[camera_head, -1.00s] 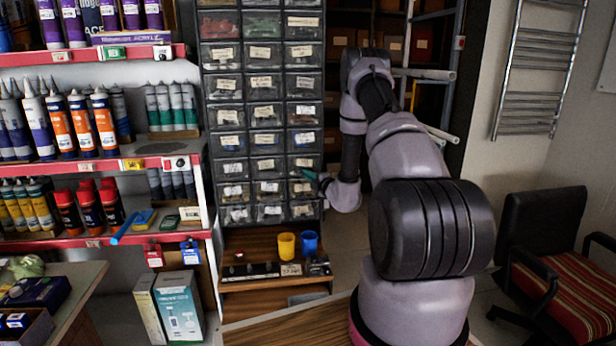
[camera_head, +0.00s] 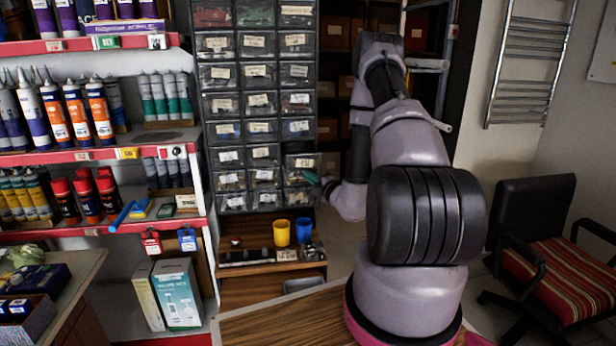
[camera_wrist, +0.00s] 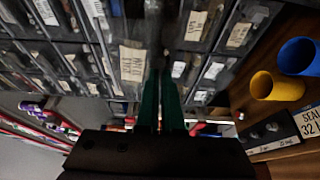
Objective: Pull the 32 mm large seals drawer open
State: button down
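The seals drawer (camera_head: 301,178) is in the right column of the dark drawer cabinet, second row from the bottom. Its front stands out from its neighbours, so it is partly open. Its pale label (camera_wrist: 133,63) shows in the wrist view, seemingly reading 32 MM, though blurred. My gripper (camera_head: 322,181) is at the drawer's front, on its right side in the head view. In the wrist view its green fingers (camera_wrist: 162,100) are close together at the drawer front and seem shut on its pull; the contact itself is hidden.
A wooden shelf below the cabinet holds a yellow cup (camera_head: 281,233), a blue cup (camera_head: 304,230) and a small labelled tray (camera_head: 286,255). Shelves of tubes (camera_head: 88,150) stand left. A chair (camera_head: 540,240) stands right. The floor between shelf and chair is partly clear.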

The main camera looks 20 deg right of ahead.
jog(key=c, duration=1.1)
grip_release()
jog(key=shift+o, duration=0.2)
jog(key=s+d, duration=0.2)
jog(key=s, duration=0.8)
jog(key=shift+s, duration=0.3)
